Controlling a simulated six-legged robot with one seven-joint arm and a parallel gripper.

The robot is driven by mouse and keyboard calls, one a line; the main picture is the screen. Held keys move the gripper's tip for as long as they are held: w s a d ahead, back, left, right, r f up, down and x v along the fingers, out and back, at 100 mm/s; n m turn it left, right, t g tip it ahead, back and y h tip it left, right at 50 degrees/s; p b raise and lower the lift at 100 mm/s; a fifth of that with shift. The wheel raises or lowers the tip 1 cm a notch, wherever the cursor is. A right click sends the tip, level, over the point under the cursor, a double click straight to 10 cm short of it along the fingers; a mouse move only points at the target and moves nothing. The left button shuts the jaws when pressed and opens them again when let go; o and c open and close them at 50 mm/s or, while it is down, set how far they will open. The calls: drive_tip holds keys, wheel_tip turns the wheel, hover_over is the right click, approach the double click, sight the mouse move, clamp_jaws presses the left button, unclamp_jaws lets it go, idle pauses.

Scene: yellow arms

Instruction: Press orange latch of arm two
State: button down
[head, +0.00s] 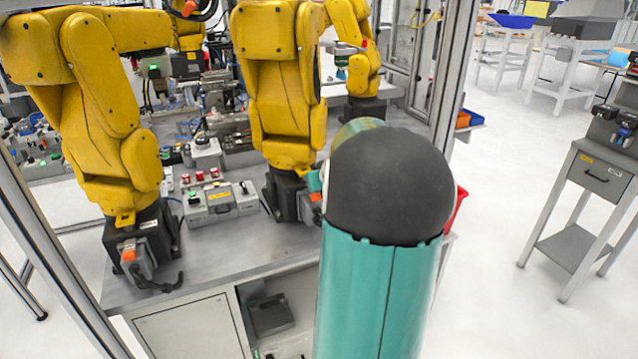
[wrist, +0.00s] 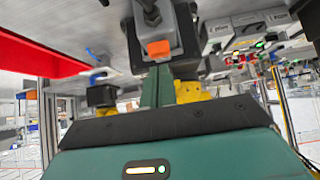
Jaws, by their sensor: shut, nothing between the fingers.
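The second yellow arm (head: 280,80) stands on a dark base on the grey bench. Its orange latch (head: 316,197) shows at the base's right side, partly hidden by my own arm. In the wrist view the orange latch (wrist: 158,48) sits on a grey connector block (wrist: 150,22) with a dark cable. My gripper (wrist: 160,72) is shut and empty, its green fingers pointing at the latch, tips right by its lower edge. I cannot tell whether they touch. In the head view only a small teal piece of my gripper (head: 314,181) shows beside the base.
Another yellow arm (head: 100,110) stands at the left with its own orange latch (head: 128,256). A grey button box (head: 220,203) lies between the two bases. A red bin (head: 457,205) is at the bench's right edge; a frame post (head: 455,70) rises behind it.

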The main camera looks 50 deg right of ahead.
drive_tip(key=shift+s+a+f, duration=0.15)
drive_tip(key=shift+s+a, duration=0.1)
drive_tip(key=shift+a, duration=0.05)
idle(0.5)
drive_tip(key=shift+s, duration=0.1)
